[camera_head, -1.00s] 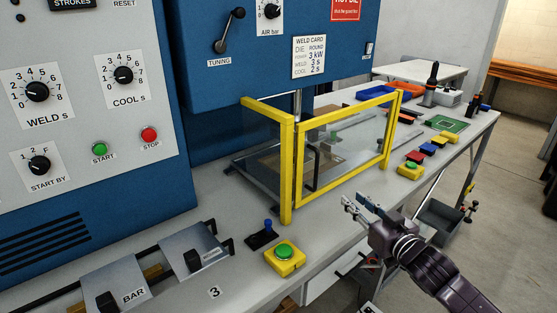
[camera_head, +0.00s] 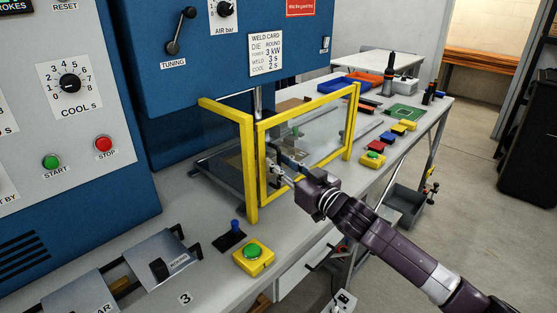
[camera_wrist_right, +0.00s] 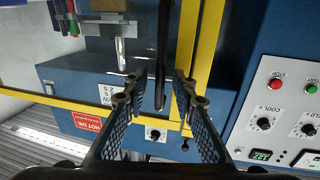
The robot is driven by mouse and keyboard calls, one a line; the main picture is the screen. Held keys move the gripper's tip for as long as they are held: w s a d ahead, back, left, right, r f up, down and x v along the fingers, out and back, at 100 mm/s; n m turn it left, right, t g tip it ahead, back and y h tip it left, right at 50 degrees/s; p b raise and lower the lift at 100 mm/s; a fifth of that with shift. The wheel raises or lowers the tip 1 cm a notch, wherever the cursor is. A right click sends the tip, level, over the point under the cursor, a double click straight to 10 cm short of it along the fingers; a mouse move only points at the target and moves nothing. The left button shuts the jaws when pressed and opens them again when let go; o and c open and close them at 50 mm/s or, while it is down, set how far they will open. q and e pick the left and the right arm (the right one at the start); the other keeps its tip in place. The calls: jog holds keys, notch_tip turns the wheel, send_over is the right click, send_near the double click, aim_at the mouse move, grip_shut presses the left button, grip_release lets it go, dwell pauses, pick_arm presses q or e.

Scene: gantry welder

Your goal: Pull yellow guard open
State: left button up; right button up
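The yellow guard is a yellow-framed clear panel (camera_head: 352,125) on the bench in front of the press; it looks closed. Its black vertical handle (camera_wrist_right: 164,45) is near the panel's left upright. In the head view my right gripper (camera_head: 280,170) is at the handle and partly hides it. In the right wrist view the fingers (camera_wrist_right: 157,88) are apart, with the handle between or just beyond their tips; contact is not clear. My left gripper is not in view.
A yellow box with a green button (camera_head: 253,257) and a blue-topped switch (camera_head: 232,234) sit on the bench front, left of my right arm. Another green-button box (camera_head: 373,159) and coloured blocks stand to the right.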

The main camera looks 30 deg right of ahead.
jog(key=shift+w, duration=0.45)
grip_shut()
